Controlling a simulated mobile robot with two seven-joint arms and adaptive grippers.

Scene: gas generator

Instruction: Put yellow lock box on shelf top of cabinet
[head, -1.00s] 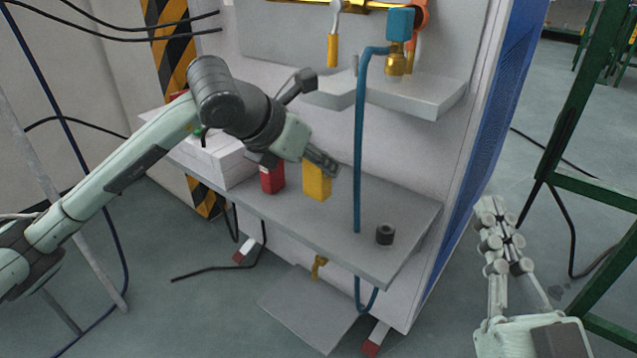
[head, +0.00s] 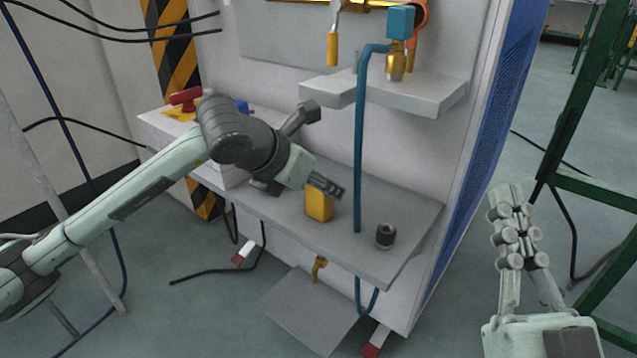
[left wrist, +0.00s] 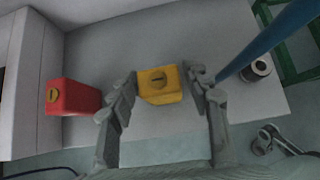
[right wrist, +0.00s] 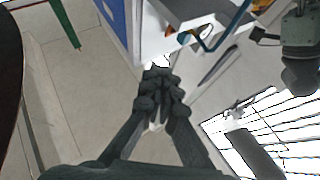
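The yellow lock box (head: 319,207) is upright near the front of the grey lower shelf (head: 270,200) of the cabinet. My left gripper (head: 336,190) is at its upper part. A small upper shelf (head: 385,92) sticks out of the cabinet higher up. My right gripper (head: 515,190) is shut and empty, away to the right; its fingers meet in the right wrist view (right wrist: 158,75).
A red lock box (left wrist: 72,97) stands left of the yellow one. A blue pipe (head: 360,140) runs vertically just to the right. A dark cylindrical part (head: 385,235) is at the lower shelf's right. A valve with a blue top (head: 400,25) stands above the upper shelf. A green frame (head: 570,140) is at right.

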